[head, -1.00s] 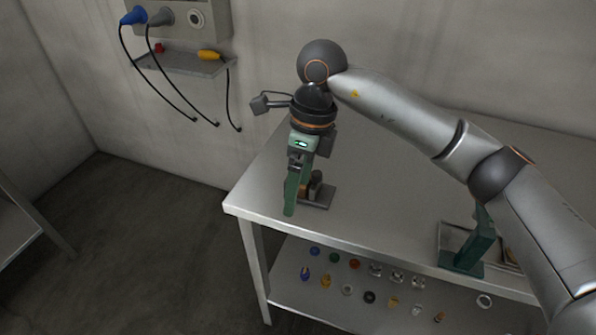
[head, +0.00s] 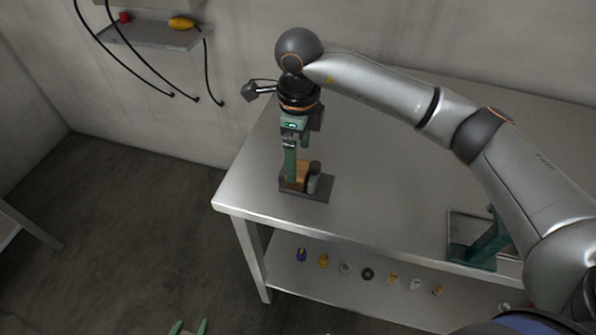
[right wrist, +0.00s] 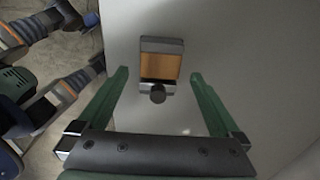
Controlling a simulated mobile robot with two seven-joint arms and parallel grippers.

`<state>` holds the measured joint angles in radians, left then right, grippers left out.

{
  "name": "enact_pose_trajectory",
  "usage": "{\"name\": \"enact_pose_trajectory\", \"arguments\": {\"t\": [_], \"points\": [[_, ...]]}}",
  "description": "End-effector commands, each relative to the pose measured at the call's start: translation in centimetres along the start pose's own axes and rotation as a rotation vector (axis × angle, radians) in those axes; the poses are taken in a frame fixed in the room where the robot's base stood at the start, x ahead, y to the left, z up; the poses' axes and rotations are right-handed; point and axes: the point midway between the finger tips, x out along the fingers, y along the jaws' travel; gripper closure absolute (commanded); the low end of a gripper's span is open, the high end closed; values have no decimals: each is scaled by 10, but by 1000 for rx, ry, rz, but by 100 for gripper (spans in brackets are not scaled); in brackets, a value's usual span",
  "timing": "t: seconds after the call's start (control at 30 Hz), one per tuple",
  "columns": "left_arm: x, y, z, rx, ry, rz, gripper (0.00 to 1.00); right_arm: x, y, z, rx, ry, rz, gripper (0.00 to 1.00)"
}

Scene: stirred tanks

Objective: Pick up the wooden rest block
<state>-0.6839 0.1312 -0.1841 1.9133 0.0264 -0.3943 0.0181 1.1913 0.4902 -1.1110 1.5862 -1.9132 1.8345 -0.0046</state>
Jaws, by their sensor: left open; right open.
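The wooden rest block (head: 302,171) is orange-brown and sits in a dark grey holder (head: 318,194) near the left end of the steel table. In the right wrist view the block (right wrist: 160,66) shows between the fingers, with the dark holder at its edges. My right gripper (head: 291,178) is open, pointing down at the block; in the right wrist view its green fingers (right wrist: 159,73) stand one on each side, with gaps. I cannot tell how high the tips are. My left gripper (head: 188,328) is open and empty at the bottom edge of the head view; only its green fingertips show.
A dark knobbed post (head: 314,178) stands on the holder right beside the block. A green stand (head: 489,246) with a shallow tray is at the table's front right. Several small parts lie on the lower shelf (head: 330,284). The table top (head: 390,190) between is clear.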

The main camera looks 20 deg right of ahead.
Motion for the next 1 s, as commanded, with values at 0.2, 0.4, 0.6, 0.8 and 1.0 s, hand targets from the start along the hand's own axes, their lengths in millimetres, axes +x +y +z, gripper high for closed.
{"name": "enact_pose_trajectory", "arguments": {"t": [0.2, 0.4, 0.6, 0.8, 1.0], "points": [[-5, 0, -8, 0, 3, 0, 41, 30, 1, 0, 1, 4, 5, 0], [-5, 0, -10, 1, 6, -1, 41, 50, 0, 0, 0, 1, 2, 0], [-5, 0, -10, 1, 6, -1, 41, 52, 0, 1, 0, 0, 1, 0], [-5, 0, -10, 1, 7, -1, 41, 51, 0, 1, 0, 0, 1, 19], [-5, 0, -10, 1, 7, -1, 41, 51, 0, 1, 0, 0, 1, 42]]}}
